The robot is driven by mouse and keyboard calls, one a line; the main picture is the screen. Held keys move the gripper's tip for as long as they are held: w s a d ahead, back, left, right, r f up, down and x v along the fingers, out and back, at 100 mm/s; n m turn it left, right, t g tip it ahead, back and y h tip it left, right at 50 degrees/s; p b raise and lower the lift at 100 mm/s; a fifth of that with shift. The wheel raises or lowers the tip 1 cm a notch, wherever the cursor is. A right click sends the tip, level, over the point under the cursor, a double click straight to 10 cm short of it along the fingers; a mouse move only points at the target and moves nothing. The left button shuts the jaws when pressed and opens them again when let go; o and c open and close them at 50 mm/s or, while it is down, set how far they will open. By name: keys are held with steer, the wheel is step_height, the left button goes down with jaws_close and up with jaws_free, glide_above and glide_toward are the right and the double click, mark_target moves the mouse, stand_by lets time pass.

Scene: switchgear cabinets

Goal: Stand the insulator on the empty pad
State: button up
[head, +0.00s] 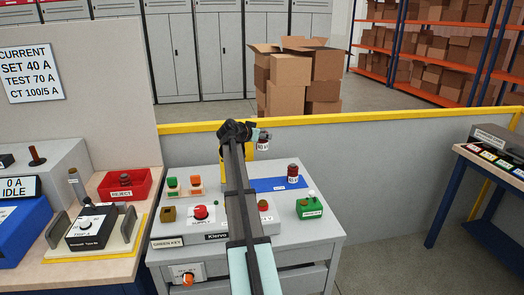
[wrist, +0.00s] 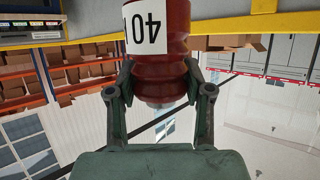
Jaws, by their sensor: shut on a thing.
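My gripper (head: 252,133) is at the far end of my arm, raised above the back of the grey console. It is shut on a dark red ribbed insulator (head: 264,143) with a white label. The wrist view shows the two fingers (wrist: 159,78) on either side of this insulator (wrist: 161,88), with its label inverted in that picture. A blue pad area (head: 262,184) lies on the console below and in front of the held insulator. A similar dark red insulator (head: 292,174) stands upright at its right part. My arm hides part of the blue area's left side.
The console top (head: 220,238) carries a red button (head: 201,212), orange and green blocks, and a green switch box (head: 310,208). A yellow rail (head: 340,112) tops the low wall behind. A red reject bin (head: 125,184) is at left. Cardboard boxes (head: 288,98) stand beyond the wall.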

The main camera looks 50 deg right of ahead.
steer(key=shift+r, duration=0.95)
stand_by(0.8)
